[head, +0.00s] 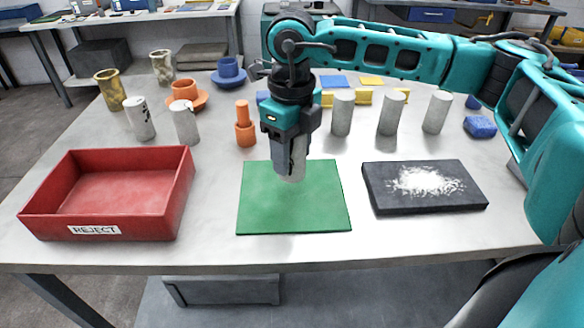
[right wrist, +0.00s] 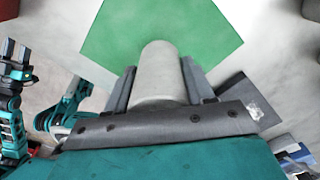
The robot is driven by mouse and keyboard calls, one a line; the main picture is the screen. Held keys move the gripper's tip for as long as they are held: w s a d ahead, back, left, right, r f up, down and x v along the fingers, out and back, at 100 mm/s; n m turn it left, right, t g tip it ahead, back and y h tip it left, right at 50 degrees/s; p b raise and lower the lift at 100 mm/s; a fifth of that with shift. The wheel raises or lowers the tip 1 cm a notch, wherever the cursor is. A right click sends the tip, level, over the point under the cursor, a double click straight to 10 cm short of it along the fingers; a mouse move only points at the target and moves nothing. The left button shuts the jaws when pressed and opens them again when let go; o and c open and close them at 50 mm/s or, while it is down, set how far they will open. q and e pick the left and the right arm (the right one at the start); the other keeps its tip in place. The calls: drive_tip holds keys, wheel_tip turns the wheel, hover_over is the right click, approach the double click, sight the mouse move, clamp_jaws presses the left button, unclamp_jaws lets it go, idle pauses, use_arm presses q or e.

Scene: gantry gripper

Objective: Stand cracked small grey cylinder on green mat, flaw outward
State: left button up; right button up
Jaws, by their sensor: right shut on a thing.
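My right gripper (head: 290,160) is shut on a small grey cylinder (head: 291,174), held upright over the back half of the green mat (head: 293,212). The cylinder's lower end seems to be a little above the mat. The fingers cover much of its side. A dark mark shows between them, but I cannot tell whether it is a crack. In the right wrist view the cylinder (right wrist: 158,70) sits between both fingers, its visible side plain, with the mat (right wrist: 205,35) beyond. My left gripper (right wrist: 17,52) shows small at that view's left edge, its fingers apart and empty.
A red REJECT tray (head: 120,190) stands left of the mat, a dark slab with white powder (head: 425,187) right. Behind are two marked grey cylinders (head: 140,120), an orange peg (head: 246,130), and three plain grey cylinders (head: 390,115). The table is clear in front.

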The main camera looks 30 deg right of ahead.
sight(292, 169)
drive_tip(key=shift+f, duration=2)
drive_tip(key=shift+f, duration=0.2)
drive_tip(key=o, duration=1.4)
drive_tip(key=shift+r, duration=0.1)
wheel_tip(292, 169, up, 12)
drive_tip(key=shift+r, duration=0.1)
